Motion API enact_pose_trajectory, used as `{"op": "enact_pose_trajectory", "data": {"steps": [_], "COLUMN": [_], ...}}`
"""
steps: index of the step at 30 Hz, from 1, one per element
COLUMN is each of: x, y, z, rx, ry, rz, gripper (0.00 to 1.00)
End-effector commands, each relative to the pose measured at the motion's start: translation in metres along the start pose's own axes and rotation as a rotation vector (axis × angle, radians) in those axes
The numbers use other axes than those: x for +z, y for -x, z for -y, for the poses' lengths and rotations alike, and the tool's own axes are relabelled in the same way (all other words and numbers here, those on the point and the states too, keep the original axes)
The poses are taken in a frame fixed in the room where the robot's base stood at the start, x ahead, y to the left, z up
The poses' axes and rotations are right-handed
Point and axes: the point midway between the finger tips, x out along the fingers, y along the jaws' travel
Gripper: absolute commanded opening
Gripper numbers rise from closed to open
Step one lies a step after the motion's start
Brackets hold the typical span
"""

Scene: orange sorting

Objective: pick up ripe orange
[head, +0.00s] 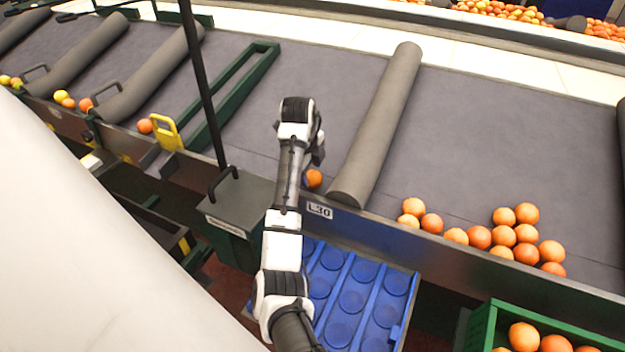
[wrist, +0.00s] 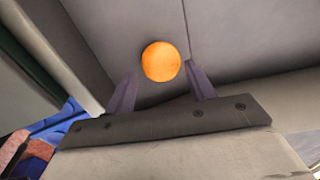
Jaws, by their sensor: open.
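A ripe orange (head: 314,179) lies on the grey conveyor belt near its front edge, just left of a grey roller, in the head view. In the wrist view the same orange (wrist: 161,61) appears bright, just beyond and between the two fingertips. My gripper (wrist: 157,85) is open and empty, with one finger towards each side of the orange; I see no contact. In the head view the arm reaches over the belt's front edge, and the wrist hides most of the gripper.
A grey roller (head: 378,128) lies across the belt close to the right of the arm. A blue tray (head: 392,308) with round hollows sits below the belt's edge. More oranges (head: 502,232) lie on the belt at right. A green crate (head: 481,328) of oranges stands at lower right.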

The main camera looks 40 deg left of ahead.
Motion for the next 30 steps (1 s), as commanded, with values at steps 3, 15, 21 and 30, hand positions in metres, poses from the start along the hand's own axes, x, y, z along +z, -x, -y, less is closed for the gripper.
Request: {"op": "enact_pose_trajectory", "data": {"steps": [3, 15, 21, 30], "x": [0.001, 0.001, 0.001, 0.001], "y": [-0.017, -0.036, -0.036, -0.034], "z": [0.001, 0.001, 0.001, 0.001], "rx": [0.004, -0.001, -0.001, -0.001], "ry": [0.001, 0.001, 0.001, 0.001], "rz": [-0.003, 0.000, -0.001, 0.000], "gripper": [0.54, 0.54, 0.28, 0.24]}}
